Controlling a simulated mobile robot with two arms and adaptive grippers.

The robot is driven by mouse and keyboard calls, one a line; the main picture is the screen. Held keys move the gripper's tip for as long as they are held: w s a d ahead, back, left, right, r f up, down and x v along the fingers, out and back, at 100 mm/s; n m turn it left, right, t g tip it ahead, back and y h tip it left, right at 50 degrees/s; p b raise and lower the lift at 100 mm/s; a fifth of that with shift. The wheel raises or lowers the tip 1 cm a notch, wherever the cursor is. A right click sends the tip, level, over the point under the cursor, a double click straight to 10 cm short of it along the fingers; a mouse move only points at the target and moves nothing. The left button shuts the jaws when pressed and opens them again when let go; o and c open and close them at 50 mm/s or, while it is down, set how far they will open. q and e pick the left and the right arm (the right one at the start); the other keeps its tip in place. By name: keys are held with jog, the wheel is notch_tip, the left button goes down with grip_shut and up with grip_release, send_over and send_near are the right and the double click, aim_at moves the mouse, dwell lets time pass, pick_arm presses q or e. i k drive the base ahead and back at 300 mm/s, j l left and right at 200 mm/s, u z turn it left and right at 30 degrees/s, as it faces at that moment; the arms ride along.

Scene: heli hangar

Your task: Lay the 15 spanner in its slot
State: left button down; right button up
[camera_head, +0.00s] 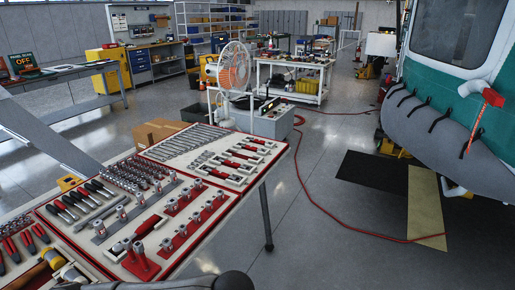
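A tool table carries pale foam trays with red edging. The far tray (279,148) holds a row of silver spanners (187,141) lying side by side. The sizes are too small to read, so I cannot tell which is the 15 spanner or pick out its empty slot. Nearer me, the same tray holds red-and-black handled tools (241,155) in cutouts. Neither of my grippers shows in the head view. A dark rounded shape lies at the bottom edge, and I cannot tell what it is.
The near tray holds sockets (133,177), screwdrivers (72,203) and red socket stands (139,262). A cardboard box (158,131) and a fan (233,70) stand behind the table. A red hose (312,190) crosses the floor. A teal helicopter (440,105) stands right. Floor right of the table is mostly clear.

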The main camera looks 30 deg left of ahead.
aim_at(242, 157)
jog(key=i+l+u, duration=0.1)
jog(key=i+u, duration=0.2)
jog(key=i, duration=0.15)
jog(key=i+l+u, duration=0.25)
jog(key=i, duration=0.2)
jog(key=i+l+u, duration=0.3)
jog(key=i+j, duration=0.1)
jog(key=i, duration=0.05)
